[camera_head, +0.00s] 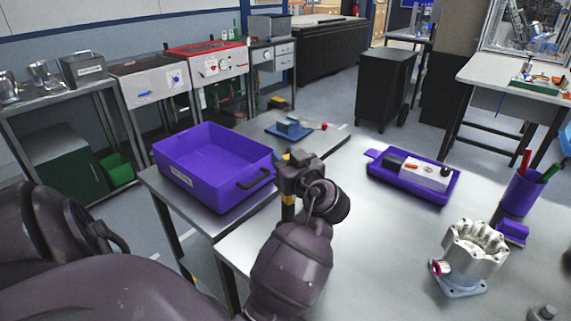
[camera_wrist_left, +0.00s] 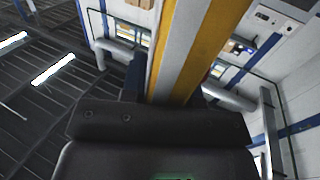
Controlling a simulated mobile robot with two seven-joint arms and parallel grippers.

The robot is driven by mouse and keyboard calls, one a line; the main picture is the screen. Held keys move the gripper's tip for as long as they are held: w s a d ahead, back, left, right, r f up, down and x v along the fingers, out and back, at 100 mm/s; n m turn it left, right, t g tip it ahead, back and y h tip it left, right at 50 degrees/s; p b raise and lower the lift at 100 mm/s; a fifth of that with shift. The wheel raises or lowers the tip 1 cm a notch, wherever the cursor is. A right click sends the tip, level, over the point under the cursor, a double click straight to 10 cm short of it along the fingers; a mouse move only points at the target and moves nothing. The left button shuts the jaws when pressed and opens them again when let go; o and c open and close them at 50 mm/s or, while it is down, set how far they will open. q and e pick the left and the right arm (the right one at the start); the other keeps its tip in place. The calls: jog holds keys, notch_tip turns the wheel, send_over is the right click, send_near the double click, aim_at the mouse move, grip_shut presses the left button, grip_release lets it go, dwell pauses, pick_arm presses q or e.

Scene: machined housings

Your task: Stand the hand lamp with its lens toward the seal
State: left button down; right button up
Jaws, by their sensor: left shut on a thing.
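My left gripper (camera_head: 290,180) is shut on a slim upright thing with yellow and grey bands, which looks like the hand lamp (camera_head: 288,200). The gripper and wrist hide most of it in the head view. In the left wrist view the hand lamp (camera_wrist_left: 185,50) runs up and away as a yellow and grey striped bar. Its lens cannot be made out. A metal housing (camera_head: 475,250) stands on a pale blue base on the right of the table. A red ring at its left side port looks like the seal (camera_head: 437,267). The lamp is well left of the housing.
A purple bin (camera_head: 216,143) stands left of my gripper. A purple tray (camera_head: 374,181) holding a white box (camera_head: 428,172) lies behind to the right. A purple cup (camera_head: 517,197) with pens stands behind the housing. The grey table (camera_head: 370,255) is bare between gripper and housing.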

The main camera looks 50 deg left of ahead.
pick_arm(q)
jog(key=shift+f, duration=0.75)
jog(key=c, duration=0.9)
grip_release()
jog(key=shift+o, duration=0.2)
jog(key=shift+r, duration=0.1)
